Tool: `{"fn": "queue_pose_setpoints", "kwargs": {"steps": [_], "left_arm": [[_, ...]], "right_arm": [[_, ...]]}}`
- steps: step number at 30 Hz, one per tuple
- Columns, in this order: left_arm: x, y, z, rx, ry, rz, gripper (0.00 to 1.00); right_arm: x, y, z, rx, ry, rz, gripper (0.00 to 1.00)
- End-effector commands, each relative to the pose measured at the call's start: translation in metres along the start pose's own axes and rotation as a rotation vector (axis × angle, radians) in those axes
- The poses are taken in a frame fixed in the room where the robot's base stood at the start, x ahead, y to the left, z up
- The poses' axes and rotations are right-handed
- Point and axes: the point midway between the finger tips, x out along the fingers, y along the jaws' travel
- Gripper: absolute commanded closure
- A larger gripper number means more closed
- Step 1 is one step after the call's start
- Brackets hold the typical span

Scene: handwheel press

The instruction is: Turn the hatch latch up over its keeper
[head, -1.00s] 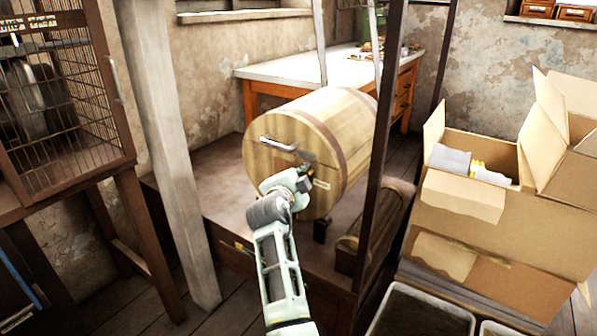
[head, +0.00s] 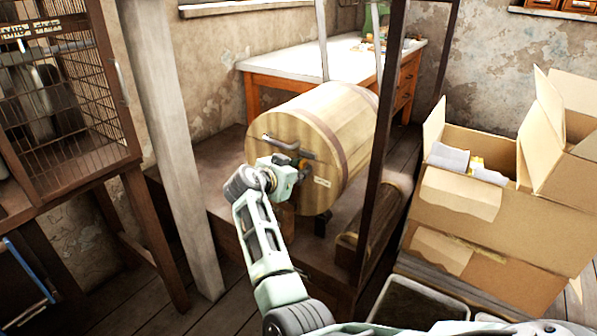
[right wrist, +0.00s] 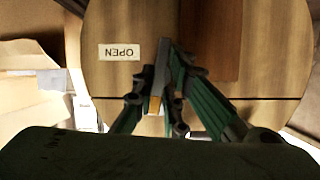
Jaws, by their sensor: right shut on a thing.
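The hatch latch (right wrist: 162,60) is a narrow grey bar on the round wooden end of the barrel (head: 328,125). My right gripper (head: 287,163) is at that end face. In the right wrist view, my right gripper (right wrist: 163,82) is shut on the latch, with the bar between its fingers and a small orange part near its lower end. In the head view the gripper hides most of the latch. A pale metal bar (head: 278,141) shows just above the gripper; I cannot tell which piece is the keeper. My left gripper is out of view.
An upside-down OPEN label (right wrist: 119,52) is beside the latch in the wrist view. A dark upright post (head: 378,150) stands close right of the barrel, a pale post (head: 165,130) left. Open cardboard boxes (head: 460,205) stand at the right.

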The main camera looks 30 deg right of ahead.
Motion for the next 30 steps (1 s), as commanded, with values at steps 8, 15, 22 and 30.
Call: {"fn": "queue_pose_setpoints", "kwargs": {"steps": [8,15,22,30], "left_arm": [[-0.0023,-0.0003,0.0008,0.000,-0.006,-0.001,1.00],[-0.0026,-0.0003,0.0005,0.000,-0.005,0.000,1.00],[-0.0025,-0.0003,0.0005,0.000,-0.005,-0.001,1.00],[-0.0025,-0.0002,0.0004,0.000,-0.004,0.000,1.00]], "right_arm": [[0.0001,-0.0001,0.0027,-0.098,-0.005,0.042,1.00],[0.0002,-0.0002,0.0038,-0.124,-0.006,0.052,1.00],[0.0005,0.0004,0.0053,-0.126,-0.008,0.053,1.00],[0.0009,0.0007,0.0060,-0.126,-0.009,0.053,0.77]]}}
